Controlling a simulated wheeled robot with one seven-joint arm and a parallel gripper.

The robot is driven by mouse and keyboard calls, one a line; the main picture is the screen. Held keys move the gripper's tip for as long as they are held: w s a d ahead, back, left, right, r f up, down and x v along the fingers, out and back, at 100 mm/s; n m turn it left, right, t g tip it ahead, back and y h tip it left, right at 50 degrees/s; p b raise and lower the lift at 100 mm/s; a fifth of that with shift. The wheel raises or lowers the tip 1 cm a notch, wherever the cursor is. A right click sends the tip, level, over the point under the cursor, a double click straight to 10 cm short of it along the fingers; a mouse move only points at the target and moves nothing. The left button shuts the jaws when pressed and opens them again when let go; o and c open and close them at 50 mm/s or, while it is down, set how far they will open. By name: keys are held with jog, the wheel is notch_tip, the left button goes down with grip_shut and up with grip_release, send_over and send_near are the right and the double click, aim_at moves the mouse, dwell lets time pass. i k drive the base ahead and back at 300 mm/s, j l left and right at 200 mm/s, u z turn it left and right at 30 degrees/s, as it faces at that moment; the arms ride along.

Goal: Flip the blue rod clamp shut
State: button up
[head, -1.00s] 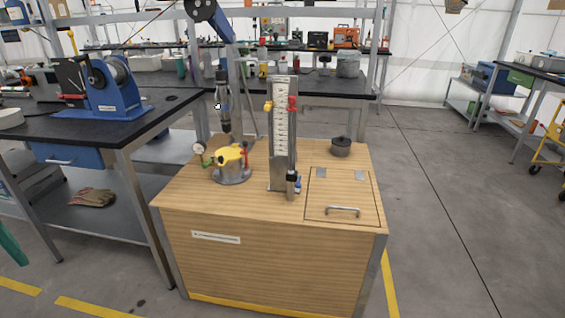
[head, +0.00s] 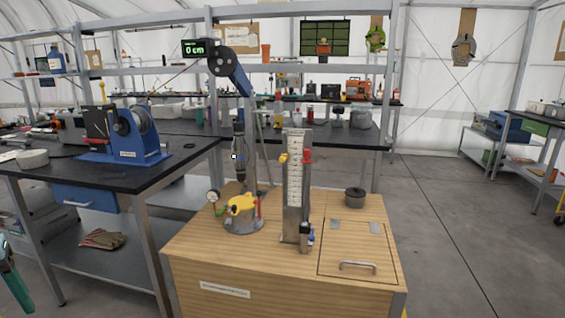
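A tall scale column (head: 296,185) with a white graduated face stands on the wooden cabinet, with a yellow knob (head: 283,158) and a red knob (head: 307,156) at its sides. A small blue part (head: 311,238) shows beside a black-topped cylinder (head: 304,236) at the column's foot. It may be the blue rod clamp, but it is too small to tell that or whether it is open. A blue arm with a black pulley (head: 222,62) rises behind, above a hanging dark cylinder (head: 239,158).
The wooden cabinet (head: 205,255) also bears a yellow-topped pot with a gauge (head: 242,207), a dark lidded pot (head: 355,197) and a hatch with a handle (head: 357,265). A black-topped bench (head: 190,160) with a blue winch (head: 125,140) stands left. Open floor (head: 450,220) lies right.

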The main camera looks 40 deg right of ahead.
aim_at(312, 238)
jog(key=i+l+z, duration=0.1)
jog(key=i+l, duration=0.7)
jog(key=l, duration=0.1)
